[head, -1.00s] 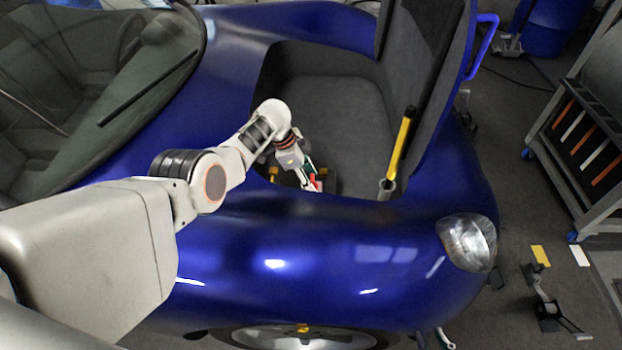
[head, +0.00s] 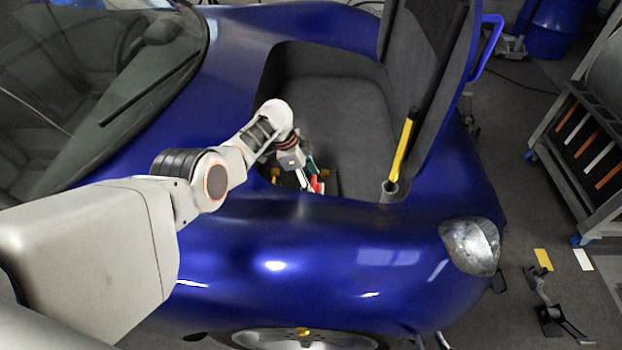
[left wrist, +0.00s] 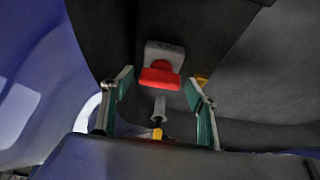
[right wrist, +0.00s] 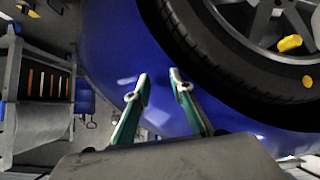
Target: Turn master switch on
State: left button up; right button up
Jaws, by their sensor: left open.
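The master switch has a red knob or lever (left wrist: 160,76) on a pale grey labelled block (left wrist: 165,53), fixed to a dark panel in the left wrist view. A bit of red, likely this switch, shows beside my left gripper (head: 307,180) in the head view, inside the blue car's open front compartment. My left gripper (left wrist: 157,84) is open, with its fingers on either side of the red part in that picture. I cannot tell whether they touch it. My right gripper (right wrist: 159,79) has its fingers apart and empty, in front of the blue bodywork near a wheel.
The compartment (head: 335,110) has dark walls. A yellow and black rod (head: 402,150) stands at its right side by the raised lid (head: 425,60). A small grey post (left wrist: 158,109) is below the switch. A tyre (right wrist: 245,85) is close to my right gripper.

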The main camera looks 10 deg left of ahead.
pick_arm(q)
jog(key=shift+r, duration=0.15)
jog(key=shift+a+r, duration=0.1)
jog(key=shift+r, duration=0.4)
jog(key=v, duration=1)
jog(key=shift+a+r, duration=0.3)
jog(key=shift+r, duration=0.1)
